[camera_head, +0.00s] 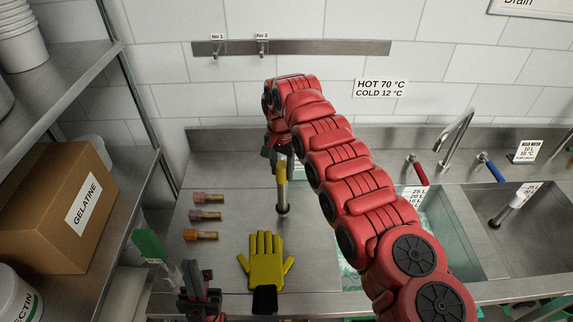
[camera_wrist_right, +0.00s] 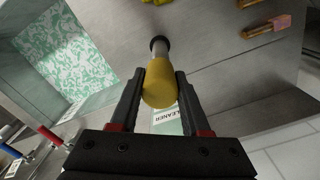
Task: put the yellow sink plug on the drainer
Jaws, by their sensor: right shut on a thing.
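The yellow sink plug (camera_head: 281,172) has a yellow grip, a metal stem and a dark foot. My right gripper (camera_head: 275,158) is shut on its yellow grip. In the right wrist view the plug (camera_wrist_right: 159,86) sits between the fingers of my right gripper (camera_wrist_right: 160,92), its stem pointing away. It hangs roughly upright over the steel drainer (camera_head: 237,180) left of the sink; I cannot tell whether its foot touches the surface. My left gripper (camera_head: 201,290) is low at the bottom left, away from the plug; its jaw opening is unclear.
A yellow glove (camera_head: 265,260) and three small coloured-ended pieces (camera_head: 204,215) lie on the steel surface. A cleaner container (camera_wrist_right: 166,121) stands behind the plug. The left basin (camera_head: 437,225) holds greenish water. A gelatine box (camera_head: 50,210) is on the left shelf.

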